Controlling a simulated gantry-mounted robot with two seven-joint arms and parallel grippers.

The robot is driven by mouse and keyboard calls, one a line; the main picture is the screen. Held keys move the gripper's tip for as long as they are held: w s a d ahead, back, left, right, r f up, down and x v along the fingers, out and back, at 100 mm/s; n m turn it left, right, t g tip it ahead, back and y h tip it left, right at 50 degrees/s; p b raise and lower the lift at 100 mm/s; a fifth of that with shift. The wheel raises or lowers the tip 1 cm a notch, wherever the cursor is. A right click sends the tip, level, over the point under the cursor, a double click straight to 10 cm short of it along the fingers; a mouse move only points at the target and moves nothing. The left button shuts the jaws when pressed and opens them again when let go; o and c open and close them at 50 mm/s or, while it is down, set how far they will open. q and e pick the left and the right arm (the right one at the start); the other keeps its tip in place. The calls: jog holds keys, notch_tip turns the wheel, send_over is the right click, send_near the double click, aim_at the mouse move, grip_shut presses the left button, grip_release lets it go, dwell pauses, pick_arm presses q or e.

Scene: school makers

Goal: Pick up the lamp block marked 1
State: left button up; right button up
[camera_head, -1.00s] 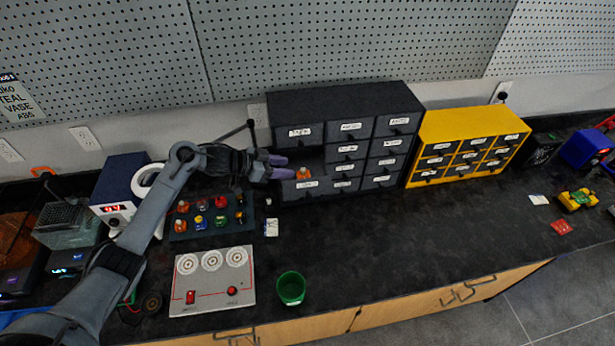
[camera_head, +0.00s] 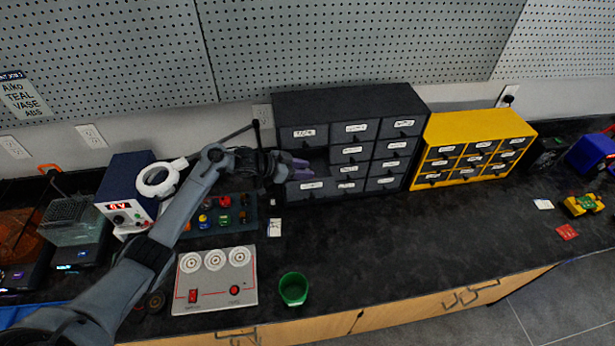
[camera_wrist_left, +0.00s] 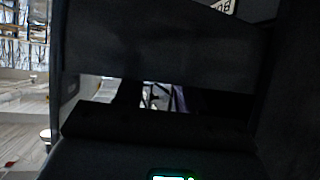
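My left gripper (camera_head: 301,168) is at the open compartment in the left column of the dark drawer cabinet (camera_head: 350,101). Its two purple fingers are apart, one above the other in the picture, and point into the opening. The small orange block seen in that compartment earlier is now hidden behind the fingers, and its marking was not readable. The left wrist view is mostly dark and shows no block clearly. My right gripper is not in view.
A dark blue tray (camera_head: 190,231) with several coloured blocks lies below my left forearm. A grey panel (camera_head: 214,293) with three round sockets and a green cup (camera_head: 293,289) stand in front. A yellow drawer cabinet (camera_head: 478,125) is to the right.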

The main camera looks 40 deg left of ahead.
pick_arm(q)
grip_shut()
jog(key=shift+r, duration=0.2)
